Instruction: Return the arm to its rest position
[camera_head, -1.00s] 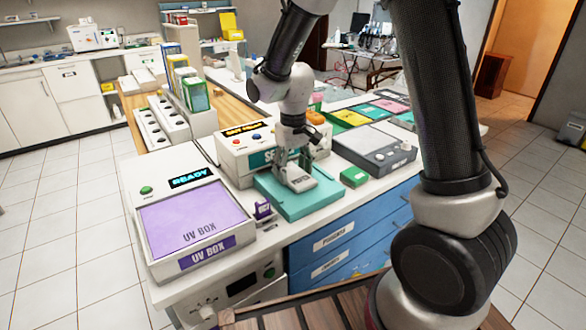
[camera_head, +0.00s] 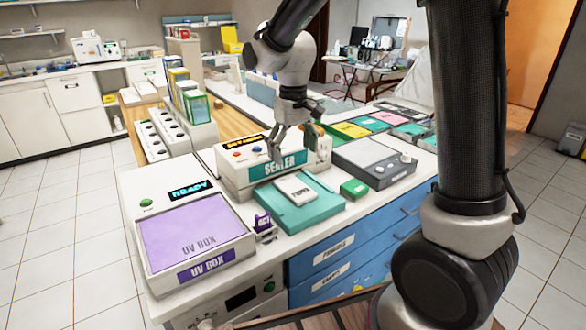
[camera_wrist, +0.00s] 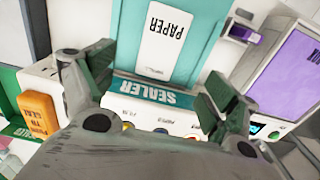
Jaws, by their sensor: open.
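My gripper (camera_head: 293,147) is open and empty, in front of and above the sealer (camera_head: 278,166) in the head view. In the wrist view my gripper (camera_wrist: 153,95) has its two fingers apart, with the sealer's green label (camera_wrist: 160,93) between them. A white packet marked PAPER (camera_head: 297,188) lies on the teal tray (camera_head: 309,216), apart from the fingers. It also shows in the wrist view (camera_wrist: 166,40). My arm reaches from the upper right over the counter.
A UV box (camera_head: 195,230) with a READY display stands at the left. A purple item (camera_head: 262,222) and a green block (camera_head: 354,188) flank the tray. A grey device (camera_head: 374,160) is at the right. An orange block (camera_wrist: 38,114) sits by the sealer. Floor is clear at the left.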

